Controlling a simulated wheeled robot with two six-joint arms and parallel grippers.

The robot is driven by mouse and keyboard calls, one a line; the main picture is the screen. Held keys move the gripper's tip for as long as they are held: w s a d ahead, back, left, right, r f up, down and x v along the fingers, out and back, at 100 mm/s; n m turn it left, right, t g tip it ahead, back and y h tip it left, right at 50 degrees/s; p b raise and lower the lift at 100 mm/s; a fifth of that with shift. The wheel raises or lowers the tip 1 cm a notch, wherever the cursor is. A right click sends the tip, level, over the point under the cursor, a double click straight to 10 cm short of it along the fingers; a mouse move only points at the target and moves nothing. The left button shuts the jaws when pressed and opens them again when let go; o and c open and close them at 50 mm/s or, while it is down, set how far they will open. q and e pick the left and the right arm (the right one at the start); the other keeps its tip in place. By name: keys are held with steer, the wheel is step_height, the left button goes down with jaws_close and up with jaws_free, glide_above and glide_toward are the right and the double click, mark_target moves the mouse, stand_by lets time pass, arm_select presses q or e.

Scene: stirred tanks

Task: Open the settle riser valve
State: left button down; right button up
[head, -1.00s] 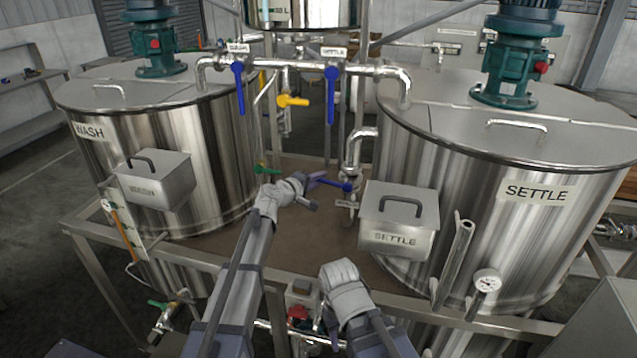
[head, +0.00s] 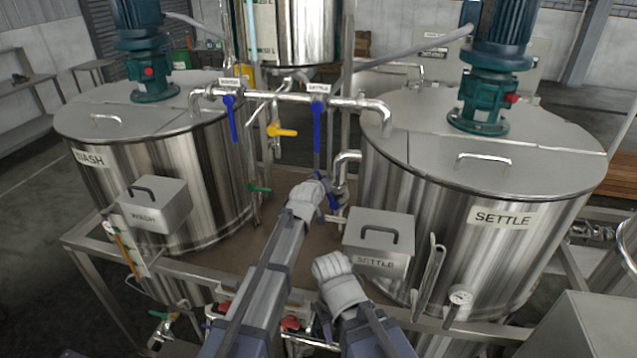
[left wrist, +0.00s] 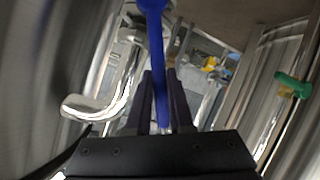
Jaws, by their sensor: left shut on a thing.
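The settle riser valve is on the bent steel riser pipe (head: 343,168) left of the SETTLE tank (head: 470,215). Its blue lever (head: 334,203) shows partly beside my left gripper (head: 329,190), which hides the rest. In the left wrist view the blue lever (left wrist: 154,35) runs down between the two dark fingers of my left gripper (left wrist: 160,80), which is shut on it. The lever is steeply tilted in the head view. My right forearm and wrist show low in the head view; the right gripper's fingers do not show.
The SETTLE box (head: 378,240) stands close right of the riser. The WASH tank (head: 165,170) is at left. Two blue levers, left (head: 232,118) and right (head: 317,125), hang from the pipe above, with a yellow lever (head: 282,131) below. A green lever (head: 260,188) is left of my gripper.

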mark_target(332, 198)
arm_select(q)
steer(key=shift+s+d+r+m+y, duration=0.2)
steer(key=shift+d+m+y, duration=0.1)
steer(key=shift+d+m, duration=0.3)
steer(key=shift+s+d+r+m+t+y, duration=0.1)
steer(key=shift+s+d+m+t+y, duration=0.05)
steer(key=shift+d+m+y, duration=0.3)
steer(key=shift+s+d+r+m+t+y, duration=0.15)
steer(key=shift+d+m+y, duration=0.1)
steer(key=shift+d, duration=0.25)
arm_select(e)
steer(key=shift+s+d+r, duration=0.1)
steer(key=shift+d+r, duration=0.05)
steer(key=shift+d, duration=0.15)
arm_select(q)
steer(key=shift+f, duration=0.1)
steer(key=c, duration=0.8)
jaws_free()
steer(key=shift+d, duration=0.1)
